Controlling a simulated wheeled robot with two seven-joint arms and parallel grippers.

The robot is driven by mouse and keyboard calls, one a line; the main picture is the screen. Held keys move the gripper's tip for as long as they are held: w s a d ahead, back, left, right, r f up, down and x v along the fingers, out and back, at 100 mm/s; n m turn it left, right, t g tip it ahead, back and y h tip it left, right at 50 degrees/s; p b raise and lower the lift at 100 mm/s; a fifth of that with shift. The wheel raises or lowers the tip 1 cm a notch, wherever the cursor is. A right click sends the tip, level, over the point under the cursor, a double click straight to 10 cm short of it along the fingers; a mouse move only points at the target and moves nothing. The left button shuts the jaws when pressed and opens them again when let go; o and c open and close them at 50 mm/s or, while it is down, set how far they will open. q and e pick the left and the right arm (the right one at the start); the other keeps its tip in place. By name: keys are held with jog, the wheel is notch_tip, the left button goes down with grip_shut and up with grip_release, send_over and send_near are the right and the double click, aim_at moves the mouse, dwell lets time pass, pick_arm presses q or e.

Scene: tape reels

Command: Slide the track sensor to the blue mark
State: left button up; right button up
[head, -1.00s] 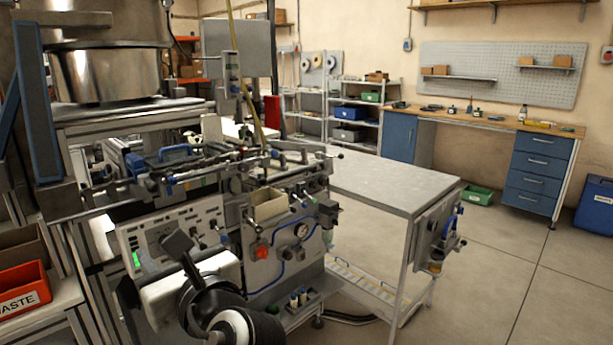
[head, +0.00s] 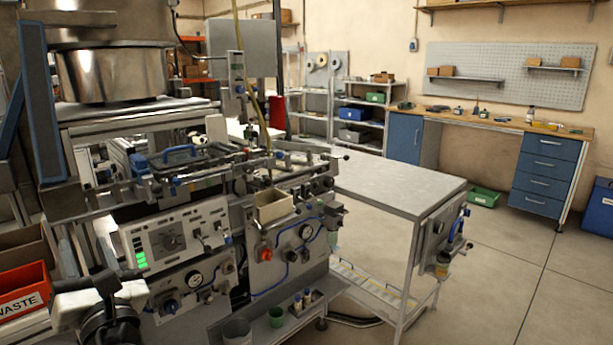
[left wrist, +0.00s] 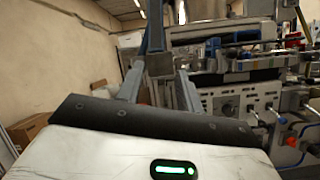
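The machine's upper rails (head: 215,170) carry several small clamps and blue knobs in the head view. I cannot tell which small part is the track sensor, nor pick out the blue mark. My left gripper (head: 85,282) is low at the left in the head view, in front of and below the rails, touching nothing that I can see. In the left wrist view my gripper (left wrist: 158,92) shows two grey fingers apart with nothing between them. The machine front is beyond them, to the right. My right gripper is in neither view.
A control panel (head: 180,235) with knobs and a green light faces me. An orange waste bin (head: 25,290) stands at the left. A small tan box (head: 273,206) sits on the machine front. A grey table (head: 400,185) adjoins at the right, its top clear, with open floor beyond.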

pick_arm(q)
jog(key=s+d+f+n+g+h, duration=0.2)
jog(key=f+n+h, duration=0.3)
jog(key=f, duration=0.8)
jog(key=s+d+f+n+g+h, duration=0.1)
jog(key=s+d+f+n+h, duration=0.2)
jog(key=f+h, duration=0.7)
jog(key=s+d+f+n+g+h, duration=0.3)
jog(key=s+d+f+n+g, duration=0.1)
jog(key=s+f+n, duration=0.9)
jog(key=n, duration=0.3)
jog(key=shift+s+f, duration=0.15)
jog(key=shift+f, duration=0.05)
jog(key=d+n, duration=0.1)
jog(key=d, duration=0.2)
jog(key=d+n, duration=0.2)
jog(key=d, duration=0.1)
jog(key=w+d+r+n+t, duration=0.1)
jog(key=d, duration=0.1)
jog(key=shift+d+n, duration=0.3)
jog(key=shift+d, duration=0.1)
jog(key=shift+c, duration=1.2)
jog(key=shift+d, duration=0.25)
grip_shut()
jog(key=shift+h, duration=0.3)
